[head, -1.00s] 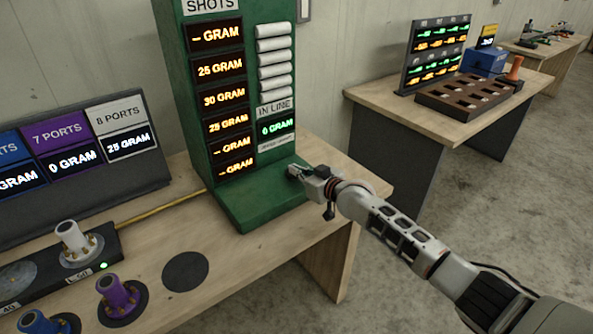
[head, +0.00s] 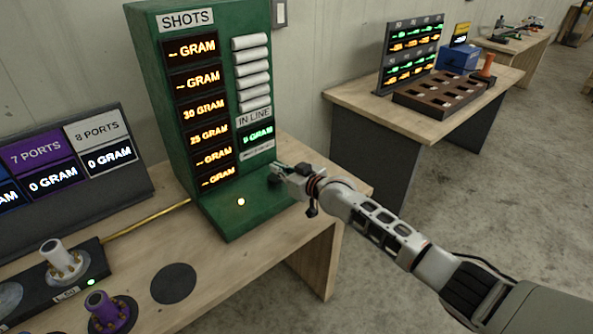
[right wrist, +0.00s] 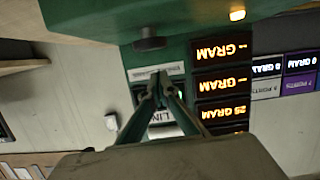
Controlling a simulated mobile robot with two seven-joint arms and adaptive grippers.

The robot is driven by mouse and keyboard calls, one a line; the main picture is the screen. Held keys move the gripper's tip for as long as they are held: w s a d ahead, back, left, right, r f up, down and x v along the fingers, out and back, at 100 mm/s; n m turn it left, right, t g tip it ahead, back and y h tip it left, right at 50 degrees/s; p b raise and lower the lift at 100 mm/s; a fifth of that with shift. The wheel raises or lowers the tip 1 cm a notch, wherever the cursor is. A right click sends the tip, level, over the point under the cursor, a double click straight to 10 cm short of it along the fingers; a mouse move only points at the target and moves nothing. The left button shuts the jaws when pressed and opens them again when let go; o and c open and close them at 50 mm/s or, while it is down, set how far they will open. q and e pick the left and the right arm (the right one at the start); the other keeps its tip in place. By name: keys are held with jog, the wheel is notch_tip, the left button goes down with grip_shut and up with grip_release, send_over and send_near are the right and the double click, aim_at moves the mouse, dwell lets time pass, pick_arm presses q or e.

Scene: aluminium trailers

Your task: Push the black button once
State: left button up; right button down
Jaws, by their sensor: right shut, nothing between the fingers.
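A dark round button (right wrist: 150,41) stands out from the green base of the shots machine (head: 238,212), seen in the right wrist view. In the head view my right gripper (head: 277,171) is over the right part of that base and largely hides the button. The gripper is shut and empty; its fingertips also show in the right wrist view (right wrist: 159,82), apart from the button in the picture. I cannot tell whether they touch it. My left gripper is not in view.
The ports display (head: 78,160) stands left of the machine. White (head: 64,262) and purple (head: 104,308) plug-like pieces are in front of it, near a dark disc (head: 173,284). Another table (head: 362,112) stands at the back right, with a brown compartment tray (head: 450,96).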

jog(key=v, duration=0.4)
jog(key=shift+s+d+f, duration=0.25)
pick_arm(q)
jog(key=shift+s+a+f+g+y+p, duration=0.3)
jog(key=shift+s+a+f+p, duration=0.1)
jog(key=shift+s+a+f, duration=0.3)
pick_arm(e)
jog(key=v, duration=0.5)
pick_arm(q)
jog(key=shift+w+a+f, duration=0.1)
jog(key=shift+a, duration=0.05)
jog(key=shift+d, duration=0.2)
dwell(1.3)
